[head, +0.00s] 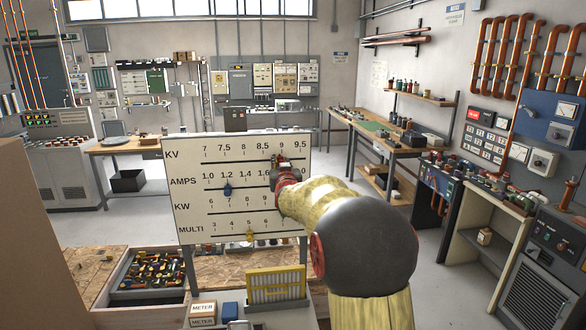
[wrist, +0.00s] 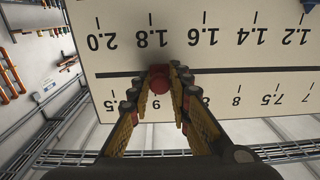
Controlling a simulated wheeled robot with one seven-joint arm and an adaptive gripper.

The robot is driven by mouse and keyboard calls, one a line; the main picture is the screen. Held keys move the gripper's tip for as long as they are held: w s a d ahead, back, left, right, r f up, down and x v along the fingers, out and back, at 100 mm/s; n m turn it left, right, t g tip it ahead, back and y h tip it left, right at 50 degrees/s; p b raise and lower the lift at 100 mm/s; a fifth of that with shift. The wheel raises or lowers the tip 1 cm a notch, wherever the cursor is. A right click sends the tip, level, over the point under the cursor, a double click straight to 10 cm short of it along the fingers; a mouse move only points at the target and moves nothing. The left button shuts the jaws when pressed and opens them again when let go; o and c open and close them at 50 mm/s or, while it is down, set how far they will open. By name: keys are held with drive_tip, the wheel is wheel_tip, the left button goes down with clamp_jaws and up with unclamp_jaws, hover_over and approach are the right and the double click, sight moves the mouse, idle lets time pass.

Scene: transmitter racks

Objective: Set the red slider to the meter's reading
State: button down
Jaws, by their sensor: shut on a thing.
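A white panel (head: 190,160) carries printed scales labelled KV, AMPS, KW and MULTI, each with a dark slot. My gripper (head: 279,163) is at the panel's right part, by the KV row. In the wrist view, which shows the panel upside down, my gripper (wrist: 159,76) is shut on the red slider (wrist: 159,84). The red slider sits on the KV slot, close to the 9 mark. A blue slider (head: 227,190) is near 1.2 on AMPS. A yellow slider (head: 250,236) is near 5 on MULTI. My arm covers part of the KW row. I cannot make out a meter reading.
Below the panel stand a tray of small parts (head: 150,268), a box marked METER (head: 203,308) and a yellow-framed rack (head: 276,284). A bench with instruments (head: 480,190) is at the right. Open floor lies behind the panel.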

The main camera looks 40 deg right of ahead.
sight(225, 162)
drive_tip(key=w+a+p, duration=0.2)
drive_tip(key=w+a, duration=0.1)
drive_tip(key=a, duration=0.2)
drive_tip(key=w+a+p, duration=0.2)
drive_tip(key=w+a, duration=0.1)
drive_tip(key=a, duration=0.2)
drive_tip(key=w+a+p, duration=0.2)
drive_tip(key=w+a, duration=0.1)
drive_tip(key=a, duration=0.3)
drive_tip(key=shift+w, duration=0.4)
drive_tip(key=c, duration=1.7)
unclamp_jaws()
drive_tip(key=shift+c, duration=0.2)
drive_tip(key=v, duration=1.2)
drive_tip(key=shift+d, duration=0.1)
